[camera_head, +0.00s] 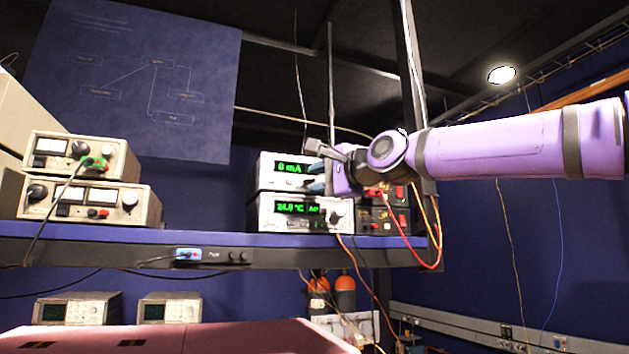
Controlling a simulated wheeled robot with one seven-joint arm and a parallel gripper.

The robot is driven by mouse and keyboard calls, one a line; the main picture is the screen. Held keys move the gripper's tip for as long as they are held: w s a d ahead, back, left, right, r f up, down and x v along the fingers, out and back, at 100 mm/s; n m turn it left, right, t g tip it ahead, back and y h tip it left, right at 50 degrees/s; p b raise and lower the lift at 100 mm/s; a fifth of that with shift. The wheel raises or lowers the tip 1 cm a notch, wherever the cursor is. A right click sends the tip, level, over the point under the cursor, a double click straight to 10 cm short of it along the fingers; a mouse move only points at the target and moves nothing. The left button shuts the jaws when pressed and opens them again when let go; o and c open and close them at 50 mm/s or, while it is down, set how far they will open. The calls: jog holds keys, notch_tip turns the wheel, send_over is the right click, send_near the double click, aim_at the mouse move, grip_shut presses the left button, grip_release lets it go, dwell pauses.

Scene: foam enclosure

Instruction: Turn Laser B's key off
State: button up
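Two stacked white instrument units stand on the shelf. The upper unit (268,171) shows "0 mA" in green. The lower unit (268,214) shows a green reading of about 24.0 °C. My gripper (315,177) reaches in from the right at the right part of the upper unit's front. Two bluish finger parts show one above the other, with a gap between them. The key is not visible, and the gripper covers that part of the front. I cannot tell whether the fingers touch or hold anything. No label reading Laser B is legible.
Black modules with red switches (400,192) and red and orange cables (438,230) sit just right of the units, under my arm. Two more stacked instruments (85,205) stand at the left shelf end. The shelf's front edge (120,250) crosses below. Shelf room between the stacks is clear.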

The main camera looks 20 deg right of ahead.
jog(key=shift+x, duration=0.8)
jog(key=shift+c, duration=0.4)
grip_shut()
jog(key=n+g+h, duration=0.1)
jog(key=n, duration=0.2)
jog(key=n+g+h, duration=0.1)
jog(key=n+h, duration=0.1)
jog(key=n, duration=0.2)
jog(key=shift+r, duration=0.25)
jog(key=n+g+h, duration=0.1)
jog(key=n, duration=0.2)
jog(key=shift+a+h, duration=0.15)
jog(key=shift+h, duration=0.25)
jog(key=shift+a+r+n+h, duration=0.15)
jog(key=shift+n+h, duration=0.95)
jog(key=shift+n, duration=0.6)
